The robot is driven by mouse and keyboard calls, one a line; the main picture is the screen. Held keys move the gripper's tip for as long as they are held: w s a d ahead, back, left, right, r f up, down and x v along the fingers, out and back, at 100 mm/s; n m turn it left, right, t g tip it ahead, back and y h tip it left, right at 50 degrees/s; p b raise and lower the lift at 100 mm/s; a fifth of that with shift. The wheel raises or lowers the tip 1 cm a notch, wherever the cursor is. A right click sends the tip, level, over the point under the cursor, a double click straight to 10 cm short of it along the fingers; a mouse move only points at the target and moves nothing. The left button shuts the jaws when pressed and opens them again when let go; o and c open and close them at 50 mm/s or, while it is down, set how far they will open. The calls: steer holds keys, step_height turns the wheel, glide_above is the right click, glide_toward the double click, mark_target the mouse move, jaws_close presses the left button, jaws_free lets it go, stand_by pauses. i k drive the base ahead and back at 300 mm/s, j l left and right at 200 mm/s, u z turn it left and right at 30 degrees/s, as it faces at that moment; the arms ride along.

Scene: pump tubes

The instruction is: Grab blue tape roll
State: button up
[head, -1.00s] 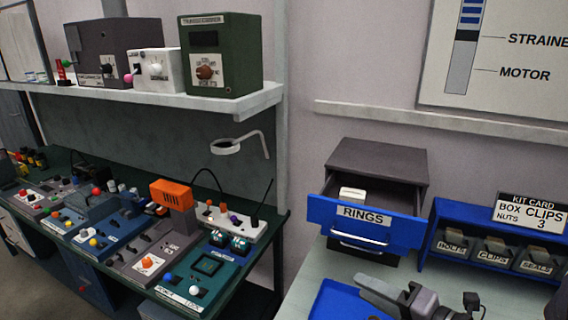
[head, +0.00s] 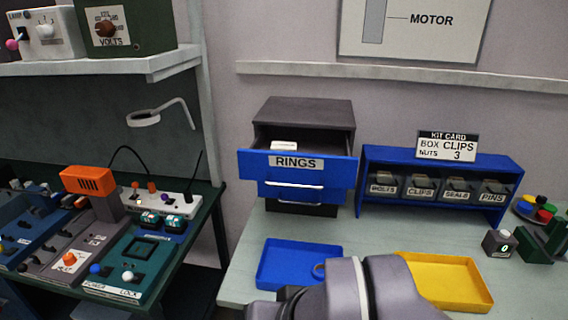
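No blue tape roll can be made out for certain. A small blue piece (head: 525,209) sits among yellow, red and green pieces on a round holder at the far right; it is too small to tell what it is. My arm's grey links rise from the bottom middle, in front of the trays. My gripper's fingers do not show.
A blue tray (head: 275,277) and a yellow tray (head: 478,303) lie on the pale table (head: 380,237). Behind stand an open RINGS drawer (head: 257,166) and a blue bin rack (head: 398,153). A small counter box (head: 499,243) stands right. A bench of devices is left.

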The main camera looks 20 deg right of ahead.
mark_target(317, 276)
steer(key=k+z, duration=0.15)
steer(key=z, duration=0.15)
steer(key=k+l+z, duration=0.1)
steer(key=z, duration=0.25)
steer(key=i+z, duration=0.8)
steer(key=z, duration=0.15)
steer(key=k+j, duration=0.05)
